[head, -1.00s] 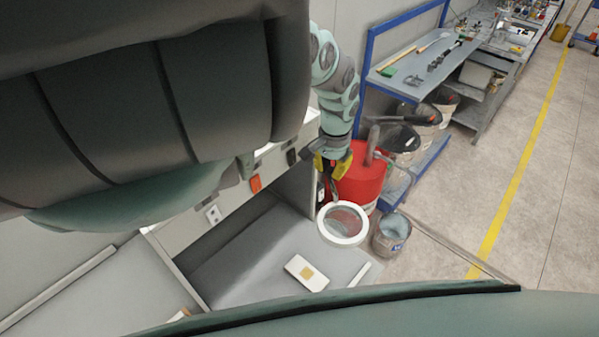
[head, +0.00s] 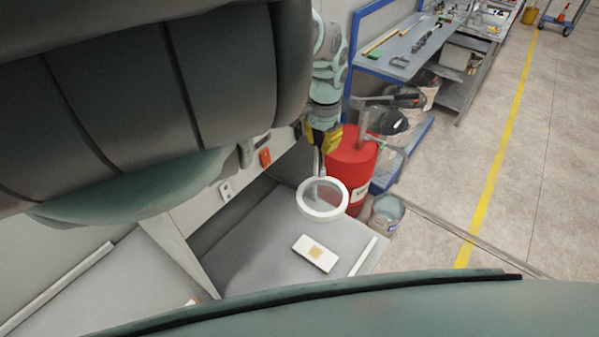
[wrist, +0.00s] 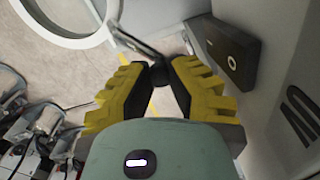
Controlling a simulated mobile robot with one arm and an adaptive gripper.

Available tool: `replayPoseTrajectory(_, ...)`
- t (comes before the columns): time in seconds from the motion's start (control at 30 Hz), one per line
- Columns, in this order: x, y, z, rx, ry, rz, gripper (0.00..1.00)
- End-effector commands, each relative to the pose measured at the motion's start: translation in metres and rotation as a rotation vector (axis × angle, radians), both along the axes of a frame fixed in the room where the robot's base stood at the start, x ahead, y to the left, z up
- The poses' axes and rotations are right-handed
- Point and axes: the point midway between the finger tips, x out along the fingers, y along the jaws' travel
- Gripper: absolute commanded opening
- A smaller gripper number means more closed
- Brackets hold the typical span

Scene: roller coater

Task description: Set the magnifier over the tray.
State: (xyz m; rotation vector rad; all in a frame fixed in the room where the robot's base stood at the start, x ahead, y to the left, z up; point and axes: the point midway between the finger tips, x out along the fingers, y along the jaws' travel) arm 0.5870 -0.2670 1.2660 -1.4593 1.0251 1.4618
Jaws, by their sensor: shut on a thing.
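The magnifier (head: 308,211) is a white ring with a clear lens on a thin stem. In the head view it hangs in the air in front of the red drum, above and behind the tray. Part of its ring (wrist: 58,41) shows at the upper left of the wrist view. My gripper (head: 322,143) has yellow fingers shut on the magnifier's dark joint; the fingers (wrist: 157,82) also show in the wrist view. The tray (head: 304,241) is a small white rectangle with a tan square in its middle. It lies flat on the grey surface, apart from the magnifier.
A thin white stick (head: 364,256) lies right of the tray near the surface's edge. A red drum (head: 351,165), a metal bucket (head: 386,213) and a blue-framed shelf (head: 390,60) stand behind. A panel with an orange switch (head: 265,157) borders the left. The grey surface around the tray is mostly bare.

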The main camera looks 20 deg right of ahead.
Motion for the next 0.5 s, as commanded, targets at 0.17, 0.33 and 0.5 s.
replayPoseTrajectory(0.17,0.0031,0.0056,-0.0024,0.003,0.001,0.015,0.28)
replayPoseTrajectory(0.33,0.0037,0.0048,-0.0013,0.001,-0.002,0.014,0.46)
replayPoseTrajectory(0.5,0.0043,0.0044,-0.0005,-0.001,-0.004,0.014,0.54)
